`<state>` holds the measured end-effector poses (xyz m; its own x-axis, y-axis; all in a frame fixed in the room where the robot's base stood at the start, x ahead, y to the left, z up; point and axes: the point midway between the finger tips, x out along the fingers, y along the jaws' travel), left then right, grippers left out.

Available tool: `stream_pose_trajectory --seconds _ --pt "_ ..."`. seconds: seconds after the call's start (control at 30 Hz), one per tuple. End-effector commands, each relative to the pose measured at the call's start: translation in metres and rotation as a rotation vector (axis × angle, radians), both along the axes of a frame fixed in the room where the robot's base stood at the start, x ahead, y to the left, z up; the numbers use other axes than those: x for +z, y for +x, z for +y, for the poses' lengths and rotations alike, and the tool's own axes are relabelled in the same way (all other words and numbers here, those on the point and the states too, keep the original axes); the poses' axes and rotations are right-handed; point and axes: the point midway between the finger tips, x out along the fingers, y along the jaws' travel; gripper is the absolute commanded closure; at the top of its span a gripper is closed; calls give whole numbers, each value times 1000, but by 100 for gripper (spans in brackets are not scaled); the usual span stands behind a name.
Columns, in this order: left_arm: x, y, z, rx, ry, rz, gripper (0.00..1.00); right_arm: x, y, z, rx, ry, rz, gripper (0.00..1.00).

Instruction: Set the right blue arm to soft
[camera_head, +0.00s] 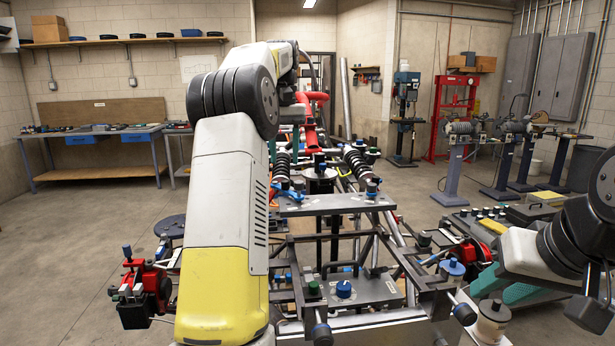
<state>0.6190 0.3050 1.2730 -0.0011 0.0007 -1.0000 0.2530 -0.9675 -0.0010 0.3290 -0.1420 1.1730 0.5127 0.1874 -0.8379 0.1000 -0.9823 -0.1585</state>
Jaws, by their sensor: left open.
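The tube chassis (389,240) stands in front of me, with two coil-spring dampers at its far part, one on the left (283,166) and one on the right (358,163). A small blue lever (290,192) shows on the left of the grey cross plate. My left arm reaches up and away over the chassis's left side. My left gripper (312,74) is at its far end, open, partly hidden and apart from the plate. My right gripper is out of view.
My right arm is at the right edge. A red vise-like tool (140,282) is at the lower left. A bench (95,150) stands at the back left, a red press (452,112) and grinders on stands at the back right. Open floor lies left of the chassis.

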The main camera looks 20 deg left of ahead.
Motion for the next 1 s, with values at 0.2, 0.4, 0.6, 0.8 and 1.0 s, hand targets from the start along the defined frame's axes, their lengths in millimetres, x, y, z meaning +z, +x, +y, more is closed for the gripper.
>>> stream_pose_trajectory --seconds 0.2,0.4,0.6,0.8,1.0 --pt "-35 -2 0 -1 -1 4 59 0 0 0 0 0 0 64" --pt "-58 -1 0 -1 -1 1 59 0 0 0 0 0 0 64" --pt "-64 -1 0 -1 -1 -1 59 0 0 0 0 0 0 64" --pt "-64 -1 0 -1 -1 -1 64 0 0 0 0 0 0 64" --pt "-64 -1 0 -1 -1 -1 100 0 0 0 0 0 0 64"
